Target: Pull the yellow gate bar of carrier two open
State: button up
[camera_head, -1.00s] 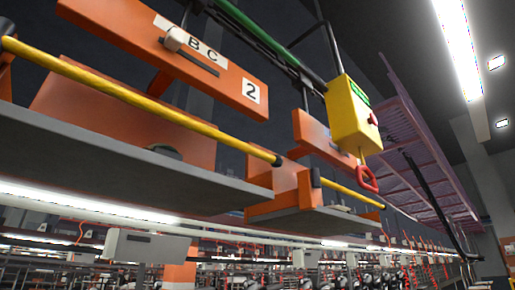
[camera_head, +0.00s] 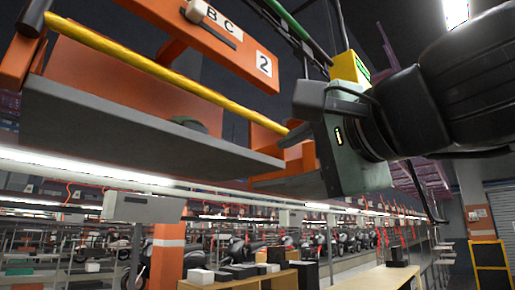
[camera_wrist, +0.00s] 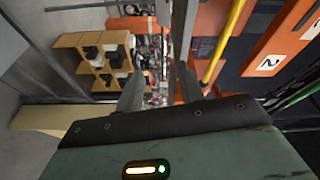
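The yellow gate bar (camera_head: 165,75) of carrier two slants across the carrier's open front, above its grey floor (camera_head: 110,135). Its left end has a dark sleeve, and its right end reaches close to my gripper in the picture. The orange panel with the number 2 (camera_head: 225,42) hangs above it. In the wrist view the bar (camera_wrist: 226,42) runs to the right of my fingers, apart from them. My gripper (camera_wrist: 160,84) is open with nothing between its fingers.
A yellow control box (camera_head: 350,67) hangs behind my arm, mostly hidden. Another orange carrier (camera_head: 300,160) follows to the right. Below stand a wooden shelf (camera_head: 245,282) with boxes and several parked motorbikes. A yellow-black frame (camera_head: 489,262) stands at the right.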

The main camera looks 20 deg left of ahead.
aim_at(260, 118)
notch_tip(260, 118, up, 9)
jog(key=d+m+t, duration=0.2)
jog(key=m+t, duration=0.1)
jog(key=m, duration=0.1)
jog(key=p+x, duration=0.2)
jog(key=x, duration=0.6)
jog(key=p+x, duration=0.2)
jog(key=x, duration=0.6)
jog(key=shift+a+r, duration=0.3)
jog(key=shift+a, duration=0.15)
grip_shut()
jog(key=shift+s, duration=0.1)
